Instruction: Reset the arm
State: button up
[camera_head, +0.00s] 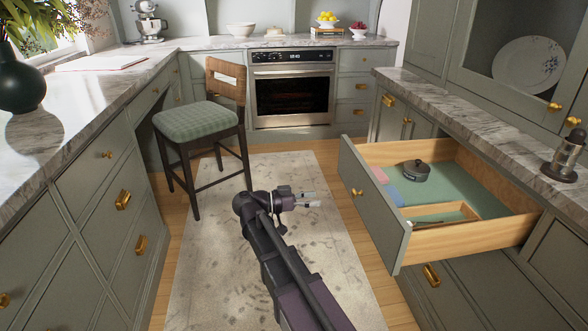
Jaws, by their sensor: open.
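My arm reaches up from the bottom centre over the rug. My gripper (308,199) is at its end, pointing right, with its fingers apart and nothing between them. It is in open air, to the left of the open drawer (378,219) and apart from it.
The open drawer juts out at the right and holds a dark lidded pot (416,171) and a wooden divider box. A chair (203,122) with a green seat stands at the left on the rug (210,275). An oven (292,90) is at the back. Marble counters flank the aisle.

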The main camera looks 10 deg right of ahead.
jog(key=s+d+f+n+y, duration=0.3)
jog(key=s+f+n+y, duration=0.15)
jog(key=f, duration=0.35)
jog(key=s+d+f+n+y, duration=0.2)
jog(key=s+f+n+y, duration=0.2)
jog(key=f+n+y, duration=0.25)
jog(key=s+a+f+n+y, duration=0.4)
jog(key=s+a+y, duration=0.1)
jog(key=y, duration=0.2)
notch_tip(320, 180, up, 34)
jog(key=p, duration=3.3)
jog(key=shift+w+d+f, duration=0.15)
jog(key=shift+d+f, duration=0.05)
jog(key=shift+f, duration=0.05)
